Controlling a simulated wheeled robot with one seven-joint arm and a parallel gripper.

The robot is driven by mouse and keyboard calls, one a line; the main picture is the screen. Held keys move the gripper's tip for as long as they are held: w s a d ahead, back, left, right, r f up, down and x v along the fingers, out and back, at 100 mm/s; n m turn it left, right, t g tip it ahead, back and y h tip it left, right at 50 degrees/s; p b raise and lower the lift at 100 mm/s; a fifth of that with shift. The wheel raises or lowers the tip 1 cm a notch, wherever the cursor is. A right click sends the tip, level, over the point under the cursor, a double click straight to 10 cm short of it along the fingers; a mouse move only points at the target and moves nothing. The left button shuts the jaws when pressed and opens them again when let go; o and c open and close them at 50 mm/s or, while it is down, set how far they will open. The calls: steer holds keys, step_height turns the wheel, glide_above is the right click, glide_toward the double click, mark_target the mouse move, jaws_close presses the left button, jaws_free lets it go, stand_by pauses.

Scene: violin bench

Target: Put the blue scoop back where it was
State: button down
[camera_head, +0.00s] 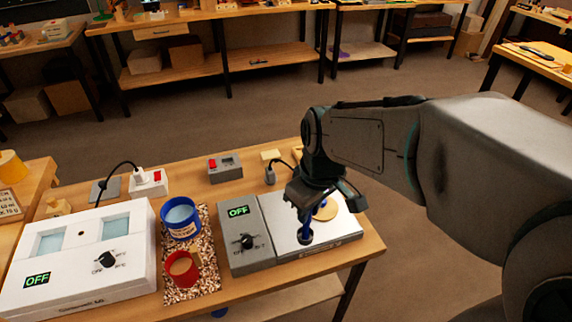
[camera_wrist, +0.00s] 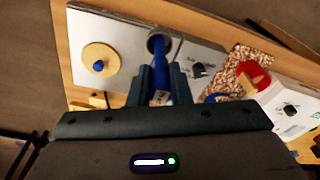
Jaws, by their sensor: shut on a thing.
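My gripper (camera_head: 304,205) is above the metal-topped unit (camera_head: 346,226) on the bench. In the wrist view its two fingers (camera_wrist: 161,72) are closed around the blue scoop (camera_wrist: 158,52). The scoop's blue shaft runs away from the fingers to a round, grey-rimmed opening in the metal top. Its lower end also shows in the head view (camera_head: 306,237), at the metal surface. I cannot tell whether its tip is inside the opening or just above it. The fingers hide part of the scoop.
A round wooden lid with a blue knob (camera_wrist: 88,53) lies on the metal top. A blue pot (camera_head: 181,229) and a red pot (camera_head: 178,276) stand on a speckled mat (camera_head: 206,284). A white unit (camera_head: 130,237) is at left; a grey switch box (camera_head: 226,174) is behind.

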steer(key=w+a+f, duration=0.3)
steer(key=w+f, duration=0.2)
steer(key=f, duration=0.3)
steer(key=shift+w+p, duration=0.3)
steer(key=shift+w, duration=0.1)
steer(key=shift+a, duration=0.1)
steer(key=shift+f, duration=0.2)
steer(key=c, duration=1.3)
jaws_free()
steer(key=shift+c, duration=0.2)
